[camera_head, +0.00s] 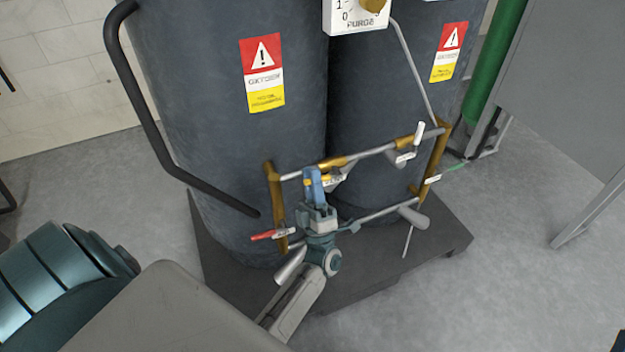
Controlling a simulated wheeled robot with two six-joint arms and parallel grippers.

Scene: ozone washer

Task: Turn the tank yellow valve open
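A small yellow valve handle (326,179) sits on the pipe frame in front of the two dark grey tanks. Only bits of it show beside the blue fingers of my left gripper (313,178), which reaches up from below. The fingers are at the handle and overlap it in this view. Whether they touch or grip it is hidden. The left tank (220,130) carries an oxygen warning label (262,74). My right gripper is not in view.
A red valve handle (269,234) is at the frame's lower left, and a white handle (419,133) at its upper right. A black bent rail (140,100) runs along the left tank. The tanks stand on a dark base (440,245). A grey cabinet (580,90) stands right.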

